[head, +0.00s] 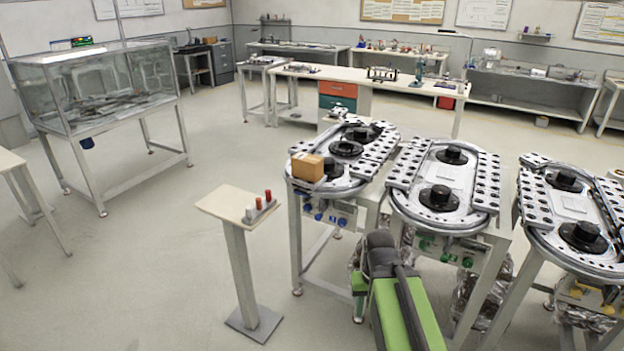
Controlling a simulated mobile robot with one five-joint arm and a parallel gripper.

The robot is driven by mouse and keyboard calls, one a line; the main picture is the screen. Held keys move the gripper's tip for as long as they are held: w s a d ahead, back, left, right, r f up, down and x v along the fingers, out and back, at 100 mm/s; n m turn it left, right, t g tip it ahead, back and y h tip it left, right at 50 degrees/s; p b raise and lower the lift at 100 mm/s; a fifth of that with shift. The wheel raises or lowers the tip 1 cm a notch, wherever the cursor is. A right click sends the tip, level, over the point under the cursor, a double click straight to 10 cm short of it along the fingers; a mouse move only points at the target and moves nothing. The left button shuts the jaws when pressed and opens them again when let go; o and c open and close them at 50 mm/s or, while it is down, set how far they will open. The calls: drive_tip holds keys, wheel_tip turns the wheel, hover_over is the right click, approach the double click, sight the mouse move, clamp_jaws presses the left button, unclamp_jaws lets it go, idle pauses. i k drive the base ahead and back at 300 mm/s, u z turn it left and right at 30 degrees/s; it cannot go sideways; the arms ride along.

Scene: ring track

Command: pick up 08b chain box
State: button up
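A small brown cardboard box (307,167) sits on the near left end of the leftmost ring track (345,150). It looks closed, and no label on it can be read. My green and dark grey arm rises from the bottom of the head view, in front of the gap between the left and middle tracks. Its visible top is to the right of the box and nearer to me, well apart from it. The fingers of my gripper do not show.
The middle track (447,172) and right track (573,215) stand close beside the left one. A pedestal (236,204) with small red and grey items stands to the left. A glass tank (85,95) is further left. Open floor lies between tank and pedestal.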

sight(308, 166)
drive_tip(key=u, duration=0.45)
drive_tip(key=i, duration=0.95)
drive_tip(key=u, duration=0.75)
drive_tip(key=i, duration=1.25)
drive_tip(key=u, duration=0.25)
